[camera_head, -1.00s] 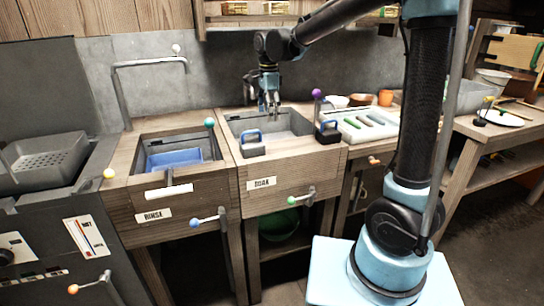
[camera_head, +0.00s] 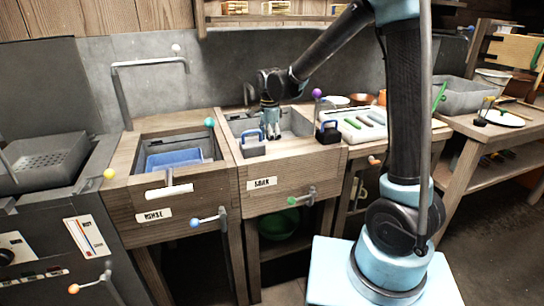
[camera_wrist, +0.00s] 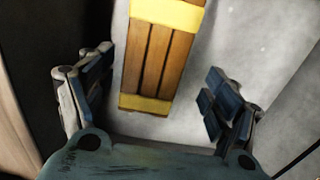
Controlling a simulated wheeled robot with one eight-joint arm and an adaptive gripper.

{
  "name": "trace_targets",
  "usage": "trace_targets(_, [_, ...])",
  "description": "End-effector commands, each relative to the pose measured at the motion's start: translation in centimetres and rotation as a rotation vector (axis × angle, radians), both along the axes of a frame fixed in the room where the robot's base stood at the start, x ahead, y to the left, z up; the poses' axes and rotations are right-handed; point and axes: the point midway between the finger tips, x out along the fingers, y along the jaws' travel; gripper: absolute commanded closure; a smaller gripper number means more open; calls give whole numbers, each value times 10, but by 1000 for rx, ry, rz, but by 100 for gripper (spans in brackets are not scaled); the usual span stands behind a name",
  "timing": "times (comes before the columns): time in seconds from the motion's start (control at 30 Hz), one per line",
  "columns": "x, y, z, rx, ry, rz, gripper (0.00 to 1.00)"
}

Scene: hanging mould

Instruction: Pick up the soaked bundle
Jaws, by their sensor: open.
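The bundle (camera_wrist: 158,62) shows in the wrist view as several brown sticks side by side, wrapped in two yellow bands. It lies on the pale floor of the SOAK basin (camera_head: 298,120), between the open fingers. My gripper (camera_wrist: 158,112) is open, with one dark finger on each side of the bundle and clear gaps to both. I cannot tell how high the fingertips are above the basin floor. In the head view my gripper (camera_head: 271,136) points down into the basin, and the bundle is hidden there behind the basin's front wall.
The RINSE basin (camera_head: 178,150) with a blue tray lies left. A grey wall stands behind.

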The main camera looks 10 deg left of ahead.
Motion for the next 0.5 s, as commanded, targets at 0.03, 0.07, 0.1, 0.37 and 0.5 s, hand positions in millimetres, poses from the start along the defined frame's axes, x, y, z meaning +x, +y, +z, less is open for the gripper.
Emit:
trace_targets(0.03, [-1, 0, -5, 0, 0, 0, 18])
trace_targets(0.07, [-2, -1, -9, 0, 0, 0, 18])
trace_targets(0.1, [-3, -1, -15, 0, 0, 0, 18])
trace_targets(0.37, [-5, -3, -43, 0, 0, 0, 18])
trace_targets(0.5, [-5, -3, -46, 0, 0, 0, 18])
